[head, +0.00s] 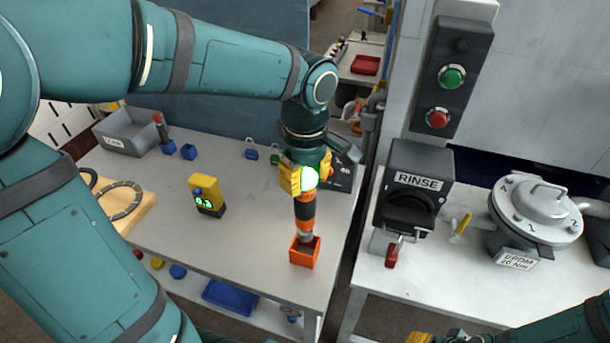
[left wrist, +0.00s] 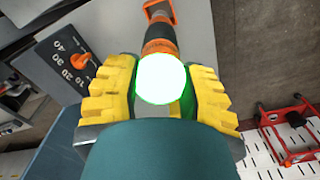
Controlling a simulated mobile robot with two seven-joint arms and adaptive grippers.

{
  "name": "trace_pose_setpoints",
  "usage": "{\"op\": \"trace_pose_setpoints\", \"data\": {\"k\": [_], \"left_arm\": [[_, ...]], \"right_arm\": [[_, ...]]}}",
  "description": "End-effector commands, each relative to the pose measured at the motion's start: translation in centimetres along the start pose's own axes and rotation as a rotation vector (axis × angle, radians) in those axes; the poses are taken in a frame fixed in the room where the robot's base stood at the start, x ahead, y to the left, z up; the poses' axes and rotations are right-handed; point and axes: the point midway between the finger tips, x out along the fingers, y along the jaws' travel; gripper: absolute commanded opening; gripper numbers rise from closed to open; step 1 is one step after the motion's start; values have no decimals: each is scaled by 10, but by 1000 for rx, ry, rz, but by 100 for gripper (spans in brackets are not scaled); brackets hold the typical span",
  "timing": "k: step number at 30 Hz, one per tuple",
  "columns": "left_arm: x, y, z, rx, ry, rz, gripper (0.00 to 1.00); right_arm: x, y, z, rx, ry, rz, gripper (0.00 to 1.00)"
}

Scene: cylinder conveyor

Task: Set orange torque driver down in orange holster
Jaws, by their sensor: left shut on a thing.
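The orange torque driver (head: 305,213) is black and orange and hangs upright from my left gripper (head: 306,177). The gripper's yellow fingers are shut on its top end, around a bright green-white glow. The driver's lower tip is at the mouth of the orange holster (head: 304,254), an open box near the table's front right corner. I cannot tell how deep the tip is inside. In the left wrist view the driver (left wrist: 159,46) points away from the fingers toward the holster (left wrist: 158,9). My right gripper (head: 432,338) is only partly visible at the bottom edge.
A yellow device (head: 206,195) stands on the table to the left. Blue holsters (head: 188,152) and a grey bin (head: 127,131) are at the back left. A grey dial box (head: 344,165) stands behind the gripper. The RINSE unit (head: 415,180) is on the right bench, across a gap.

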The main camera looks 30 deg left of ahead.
Motion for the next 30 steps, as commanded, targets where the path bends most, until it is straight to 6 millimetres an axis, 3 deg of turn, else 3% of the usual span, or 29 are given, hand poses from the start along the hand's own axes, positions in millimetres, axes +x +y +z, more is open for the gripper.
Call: {"op": "trace_pose_setpoints", "data": {"k": [30], "left_arm": [[33,0,0,1,1,1,0]], "right_arm": [[26,10,3,0,0,0,47]]}}
